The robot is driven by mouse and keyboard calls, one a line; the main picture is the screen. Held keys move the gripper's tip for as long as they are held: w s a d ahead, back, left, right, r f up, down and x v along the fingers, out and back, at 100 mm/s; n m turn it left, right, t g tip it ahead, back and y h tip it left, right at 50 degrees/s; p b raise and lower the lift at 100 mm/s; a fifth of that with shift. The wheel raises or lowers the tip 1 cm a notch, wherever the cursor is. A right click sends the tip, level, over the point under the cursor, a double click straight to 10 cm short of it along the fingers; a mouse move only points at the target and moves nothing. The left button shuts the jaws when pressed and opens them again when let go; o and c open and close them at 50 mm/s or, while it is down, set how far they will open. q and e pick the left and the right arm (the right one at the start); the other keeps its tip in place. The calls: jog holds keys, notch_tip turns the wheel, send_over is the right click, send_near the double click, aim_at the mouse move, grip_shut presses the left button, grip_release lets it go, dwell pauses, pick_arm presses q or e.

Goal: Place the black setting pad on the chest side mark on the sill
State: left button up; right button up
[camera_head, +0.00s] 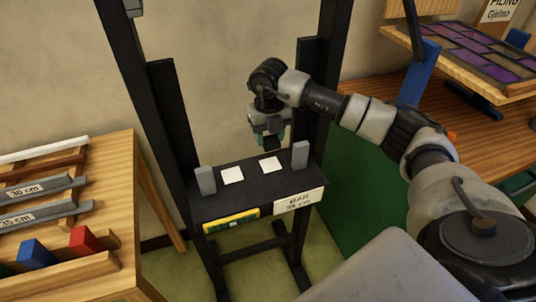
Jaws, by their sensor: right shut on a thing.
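The black sill (246,185) is a narrow shelf across the dark upright frame. It bears two white square marks, a left one (232,175) and a right one (270,163). Both are uncovered, and I cannot tell which is the chest side mark. My right gripper (270,136) points down above the sill, near the right mark and apart from it. It is shut on a small dark thing, apparently the black setting pad, largely hidden by the fingers. My left gripper is not in view.
Grey blocks stand at the sill's left end (206,180) and right end (300,155). A yellow level (231,220) and a lettered label (299,201) are on its front. A wooden rack with bars (40,205) is at left. A leaded panel (490,52) lies at upper right.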

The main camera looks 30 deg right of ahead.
aim_at(269, 162)
notch_tip(269, 162, down, 6)
jog(key=shift+f+p, duration=0.2)
jog(key=shift+p, duration=0.2)
jog(key=shift+f, duration=0.35)
jog(key=shift+f, duration=0.2)
jog(key=o, duration=0.9)
